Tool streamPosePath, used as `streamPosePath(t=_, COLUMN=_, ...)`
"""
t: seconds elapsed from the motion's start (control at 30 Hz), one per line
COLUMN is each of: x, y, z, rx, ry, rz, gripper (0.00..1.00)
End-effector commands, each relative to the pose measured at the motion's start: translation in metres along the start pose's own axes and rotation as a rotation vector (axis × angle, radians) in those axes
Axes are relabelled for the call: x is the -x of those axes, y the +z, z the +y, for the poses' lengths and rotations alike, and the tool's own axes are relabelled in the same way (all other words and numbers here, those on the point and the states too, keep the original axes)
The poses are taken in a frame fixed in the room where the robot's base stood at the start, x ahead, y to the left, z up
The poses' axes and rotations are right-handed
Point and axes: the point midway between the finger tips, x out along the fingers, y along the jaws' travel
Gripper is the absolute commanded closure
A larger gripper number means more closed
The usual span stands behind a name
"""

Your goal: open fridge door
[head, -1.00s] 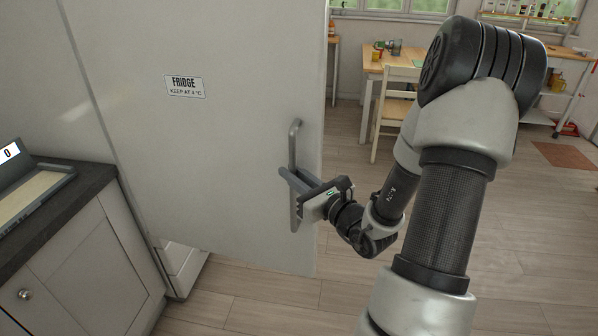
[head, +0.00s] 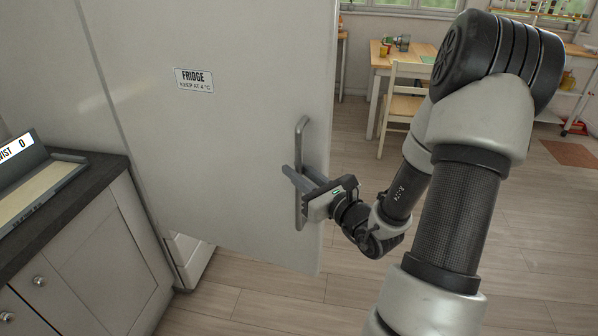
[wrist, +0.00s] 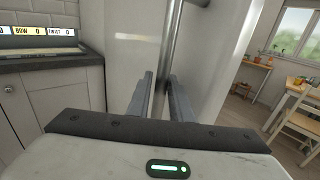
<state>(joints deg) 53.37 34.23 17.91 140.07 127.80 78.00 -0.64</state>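The fridge door (head: 220,150) is a large pale grey panel with a "FRIDGE KEEP AT 4 °C" label (head: 194,80). It stands swung out from the white fridge body (head: 190,258), part of which shows below it. The vertical grey bar handle (head: 301,145) is near the door's right edge. My gripper (head: 296,178) is at the handle's lower half. In the wrist view, the handle (wrist: 172,40) runs down between the two fingers (wrist: 161,85), which look closed around it. The fridge's inside is hidden behind the door.
A dark-topped counter (head: 95,185) with pale cupboards stands at the left, close to the fridge, with a display device (head: 35,180) on it. The wooden floor (head: 430,270) right of the door is clear. A table (head: 400,55) and chair (head: 405,95) stand farther back.

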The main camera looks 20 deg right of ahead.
Motion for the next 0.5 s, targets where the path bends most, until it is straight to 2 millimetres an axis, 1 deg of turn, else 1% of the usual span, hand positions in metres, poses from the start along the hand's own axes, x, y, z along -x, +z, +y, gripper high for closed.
streamPosePath(t=0.03, x=0.000, y=0.000, z=0.000, rx=0.000, ry=0.000, rz=0.000, gripper=0.71)
streamPosePath(t=0.07, x=0.000, y=0.000, z=0.000, rx=0.000, ry=0.000, rz=0.000, gripper=0.67)
streamPosePath(t=0.37, x=0.002, y=-0.001, z=-0.002, rx=0.000, ry=-0.004, rz=0.002, gripper=0.67)
streamPosePath(t=0.47, x=0.008, y=-0.001, z=-0.003, rx=0.001, ry=-0.007, rz=0.003, gripper=0.67)
streamPosePath(t=0.5, x=0.013, y=-0.001, z=-0.003, rx=0.001, ry=-0.008, rz=0.004, gripper=0.67)
